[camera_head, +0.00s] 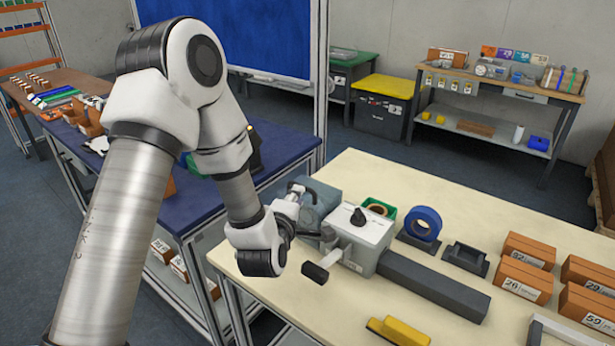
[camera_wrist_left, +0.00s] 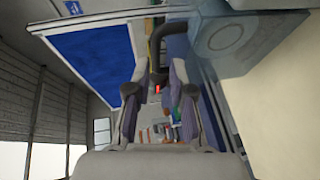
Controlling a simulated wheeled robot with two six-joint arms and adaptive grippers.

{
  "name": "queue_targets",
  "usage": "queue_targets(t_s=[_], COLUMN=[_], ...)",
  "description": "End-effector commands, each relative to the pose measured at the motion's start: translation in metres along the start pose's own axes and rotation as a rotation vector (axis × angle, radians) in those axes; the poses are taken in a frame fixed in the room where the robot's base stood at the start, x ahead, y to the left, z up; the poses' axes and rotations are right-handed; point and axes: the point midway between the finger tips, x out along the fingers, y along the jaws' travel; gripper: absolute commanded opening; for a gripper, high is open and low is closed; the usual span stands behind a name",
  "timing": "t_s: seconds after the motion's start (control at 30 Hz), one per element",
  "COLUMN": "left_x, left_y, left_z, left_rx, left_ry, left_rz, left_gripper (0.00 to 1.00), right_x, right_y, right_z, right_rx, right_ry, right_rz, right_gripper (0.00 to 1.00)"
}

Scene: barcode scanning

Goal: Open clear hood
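The clear hood (camera_head: 322,197) is a bluish, see-through box at the left edge of the cream table, beside a grey machine. It also shows at the upper right of the left wrist view (camera_wrist_left: 235,42), with a dark curved handle (camera_wrist_left: 158,48) on its side. My left gripper (camera_head: 290,203) is at the hood's handle side. In the left wrist view its fingers (camera_wrist_left: 160,72) stand on either side of the handle's lower end, very close to it. Whether they touch the handle is unclear. The right gripper does not show.
A grey machine (camera_head: 358,243) with a black knob and a black-ended lever (camera_head: 315,272) stands right beside the hood. A blue tape roll (camera_head: 422,223), a dark conveyor bar (camera_head: 435,285), a yellow block (camera_head: 398,331) and several brown boxes (camera_head: 525,280) are further right.

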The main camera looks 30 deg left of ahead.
Motion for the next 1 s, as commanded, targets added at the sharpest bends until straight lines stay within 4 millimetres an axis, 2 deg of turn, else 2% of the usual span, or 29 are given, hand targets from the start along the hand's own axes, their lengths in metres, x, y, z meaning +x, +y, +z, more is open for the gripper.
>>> queue_targets(t_s=[0.2,0.4,0.63,0.67,0.7,1.0], left_x=[0.041,0.066,0.068,0.068,0.068,0.069], left_y=[0.003,0.001,-0.001,-0.001,-0.001,0.000], left_z=[-0.001,0.000,0.000,0.000,0.000,0.000], left_rx=[0.002,0.002,0.003,0.003,0.003,0.005], left_ry=[0.000,0.000,-0.001,-0.001,-0.001,0.000], left_rz=[-0.001,-0.002,-0.003,-0.002,-0.002,-0.007], left_gripper=[0.22,0.22,0.22,0.15,0.01,0.00], right_x=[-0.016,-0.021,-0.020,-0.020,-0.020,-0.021], right_y=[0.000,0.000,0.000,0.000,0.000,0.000], right_z=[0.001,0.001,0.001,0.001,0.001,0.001], right_rx=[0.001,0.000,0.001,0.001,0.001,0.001], right_ry=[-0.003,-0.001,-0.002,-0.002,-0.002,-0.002], right_rz=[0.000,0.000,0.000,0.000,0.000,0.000], right_gripper=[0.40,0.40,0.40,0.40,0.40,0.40])
